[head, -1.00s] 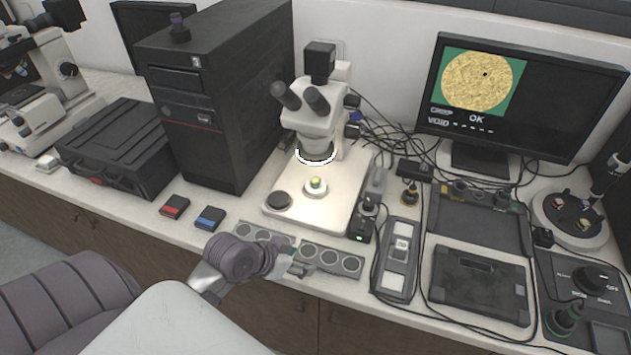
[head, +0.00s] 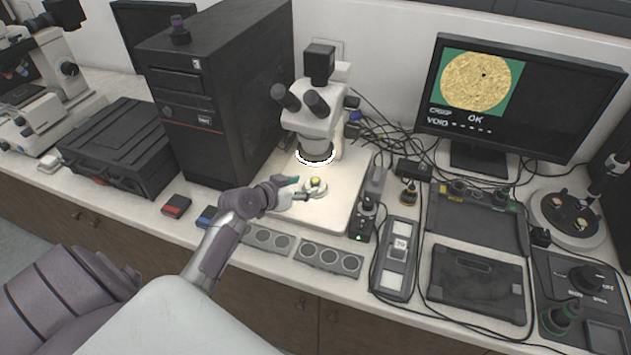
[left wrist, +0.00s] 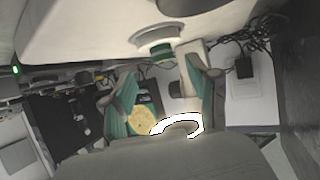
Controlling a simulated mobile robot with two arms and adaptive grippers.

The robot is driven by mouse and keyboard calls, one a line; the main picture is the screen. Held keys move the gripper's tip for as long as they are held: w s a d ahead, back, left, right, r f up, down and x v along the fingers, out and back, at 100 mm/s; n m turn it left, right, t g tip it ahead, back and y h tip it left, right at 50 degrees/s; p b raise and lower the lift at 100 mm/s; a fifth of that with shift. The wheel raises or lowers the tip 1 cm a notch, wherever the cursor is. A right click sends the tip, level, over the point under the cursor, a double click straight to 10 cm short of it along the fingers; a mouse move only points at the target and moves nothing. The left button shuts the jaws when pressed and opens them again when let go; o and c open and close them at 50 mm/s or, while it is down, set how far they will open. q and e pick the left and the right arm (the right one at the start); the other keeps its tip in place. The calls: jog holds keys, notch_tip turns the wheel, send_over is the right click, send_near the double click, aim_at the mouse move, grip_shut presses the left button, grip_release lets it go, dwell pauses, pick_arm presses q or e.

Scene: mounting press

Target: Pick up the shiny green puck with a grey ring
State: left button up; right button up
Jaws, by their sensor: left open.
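The small puck (head: 317,183), green at the side with a yellowish lit top, stands on a pale round holder on the microscope's white stage (head: 338,208). In the left wrist view, which is turned over, the green puck (left wrist: 161,53) shows below the stage surface, just beyond the fingertips. Its grey ring is too small to make out clearly. My left gripper (head: 299,189) is open, with its green-padded fingers at the left of the puck. In the left wrist view the two fingers (left wrist: 164,82) are spread with the puck in line with the gap. My right gripper is not in view.
The microscope head (head: 312,105) with its bright ring light hangs above the puck. A black computer tower (head: 215,100) stands left of the stage. Grey trays with round wells (head: 330,257) lie in front. A black control box (head: 362,222) stands at the stage's right.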

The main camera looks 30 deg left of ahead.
aim_at(315, 181)
pick_arm(q)
jog(key=shift+p+x, duration=0.75)
jog(key=shift+x, duration=1.85)
jog(key=shift+w+a+r, duration=0.1)
jog(key=shift+a+r, duration=0.05)
jog(key=shift+a, duration=0.05)
jog(key=c, duration=1)
